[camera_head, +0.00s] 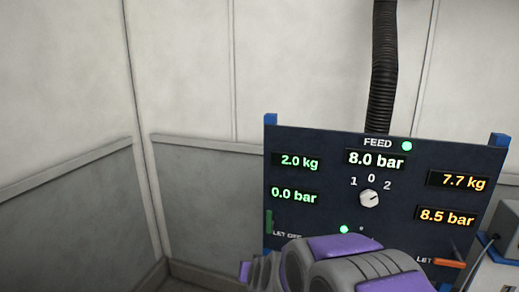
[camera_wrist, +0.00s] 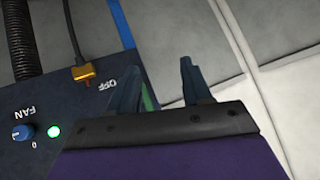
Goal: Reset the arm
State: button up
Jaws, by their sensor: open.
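My gripper (camera_wrist: 158,82) shows in the wrist view with its two dark fingers apart and nothing held between them. A green strip on the panel's edge shows beside the left finger; I cannot tell whether they touch. In the head view my grey and purple arm covers the lower middle of the dark blue panel (camera_head: 320,160), and the fingers cannot be made out there.
The panel has a FEED knob (camera_head: 369,198) pointing up-right, a green lever (camera_head: 269,222) and an orange lever (camera_head: 449,263). The wrist view shows a FAN knob (camera_wrist: 22,134) and a brass fitting (camera_wrist: 84,74). A black hose (camera_head: 383,70) rises behind. Walls stand left.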

jog(key=s+d+g+h+b, duration=0.1)
jog(key=s+d+g, duration=0.2)
jog(key=s, duration=1.1)
jog(key=s+d+r+g+h+b, duration=0.1)
jog(key=s+d+g, duration=0.3)
jog(key=s, duration=1)
jog(key=s+d+g+b, duration=0.1)
jog(key=s+d+g, duration=0.3)
jog(key=s+d, duration=0.5)
jog(key=s, duration=0.5)
jog(key=shift+r+n+h, duration=0.3)
jog(key=shift+h, duration=0.1)
jog(key=shift+w, duration=0.1)
